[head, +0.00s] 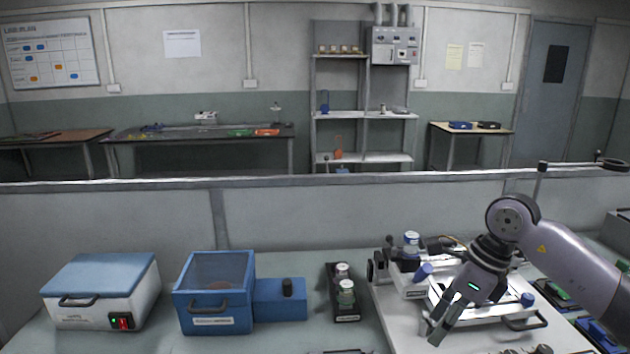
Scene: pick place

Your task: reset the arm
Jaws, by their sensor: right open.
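My right arm (580,262) comes in from the right and bends down at its dark wrist joint. My right gripper (438,332) points down and to the left, over the front of the white tray-like platform (395,318). It is open and I see nothing held between its fingers. Whether the fingertips touch the platform cannot be told. The gripper and wrist hide part of the white apparatus (415,291) behind them. My left gripper is not in view.
A blue-lidded white box (103,283), a blue box with a clear top (214,300) and a black rack (345,310) with two jars stand to the left. A blue-capped bottle (411,243) stands behind the gripper. A low partition (300,215) runs behind the bench.

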